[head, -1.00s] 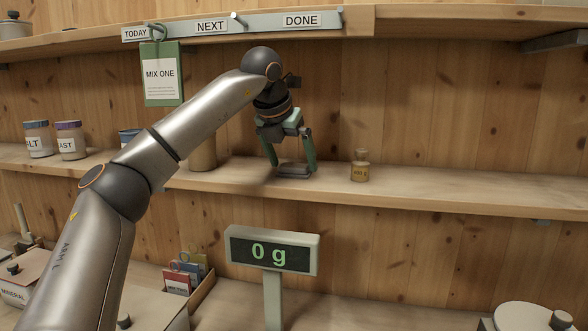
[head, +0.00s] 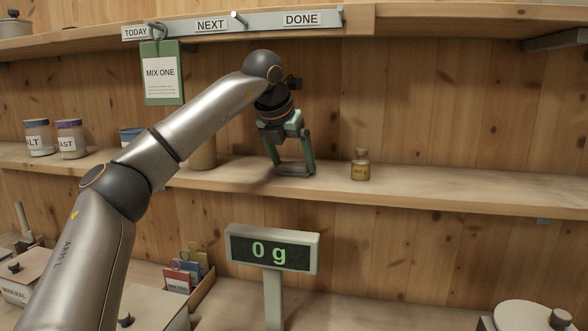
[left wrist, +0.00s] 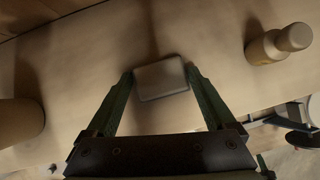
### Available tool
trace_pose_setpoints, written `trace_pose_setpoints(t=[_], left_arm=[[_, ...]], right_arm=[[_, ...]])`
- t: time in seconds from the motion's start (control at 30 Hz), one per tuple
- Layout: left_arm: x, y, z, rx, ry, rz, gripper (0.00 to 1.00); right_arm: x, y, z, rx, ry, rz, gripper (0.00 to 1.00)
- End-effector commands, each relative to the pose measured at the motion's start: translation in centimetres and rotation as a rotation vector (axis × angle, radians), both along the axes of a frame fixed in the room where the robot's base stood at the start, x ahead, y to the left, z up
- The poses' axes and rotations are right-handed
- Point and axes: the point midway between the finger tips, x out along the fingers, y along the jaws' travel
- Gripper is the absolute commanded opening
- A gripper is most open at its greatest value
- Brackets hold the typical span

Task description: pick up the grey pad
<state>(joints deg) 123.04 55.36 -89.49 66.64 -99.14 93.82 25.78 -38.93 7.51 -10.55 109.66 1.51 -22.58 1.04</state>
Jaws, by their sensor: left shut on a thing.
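The grey pad (head: 296,169) is a small flat block on the wooden shelf. My left gripper (head: 294,169) reaches down to it from above, with its green fingers shut on the pad's two sides. In the left wrist view the pad (left wrist: 161,79) sits between the two fingertips (left wrist: 158,80). I cannot tell whether the pad is still touching the shelf or slightly above it.
A small brown bottle (head: 360,165) stands on the shelf (head: 450,188) just right of the pad. A tan cylinder (head: 203,153) stands to the left, partly behind my arm. A scale display (head: 271,250) reading 0 g is below. The shelf's right side is clear.

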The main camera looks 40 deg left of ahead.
Motion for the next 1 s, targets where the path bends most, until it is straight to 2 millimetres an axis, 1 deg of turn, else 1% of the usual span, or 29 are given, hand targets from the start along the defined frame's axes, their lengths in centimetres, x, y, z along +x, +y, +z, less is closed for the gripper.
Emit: trace_pose_setpoints(t=[0.23,0.4,0.43,0.57,0.67,0.9,0.93,0.97,1.0], left_arm=[[0.0,0.0,0.3,0.000,-0.001,0.000,0.35],[0.1,-0.1,1.7,-0.002,-0.003,0.000,0.35],[-0.4,-0.1,1.4,-0.001,-0.001,-0.001,0.35],[-2.6,-0.8,1.1,0.000,-0.004,-0.003,0.35],[-4.9,-1.5,1.1,0.001,-0.005,-0.004,0.35],[-11.1,-3.5,1.1,0.002,-0.005,-0.003,0.35],[-11.8,-3.7,1.1,0.003,-0.004,-0.001,0.35],[-12.4,-3.8,1.7,0.003,-0.006,0.000,0.35],[-13.1,-4.0,1.9,0.005,-0.007,0.000,0.35]], right_arm=[[0.0,0.0,0.0,0.000,0.000,0.000,0.00],[0.0,0.0,0.0,0.000,0.000,0.000,0.00],[0.0,0.0,-0.4,0.000,0.000,0.000,0.00],[0.0,0.0,-1.7,0.000,-0.001,0.000,0.00],[0.0,0.0,-2.7,0.000,-0.001,0.000,0.00],[0.0,0.0,-4.8,0.000,0.000,0.000,0.00],[0.0,0.0,-5.0,0.000,0.000,0.000,0.00],[0.0,0.0,-4.5,0.000,0.001,0.000,0.00],[-0.1,0.0,-4.3,-0.001,0.003,0.000,0.00]])
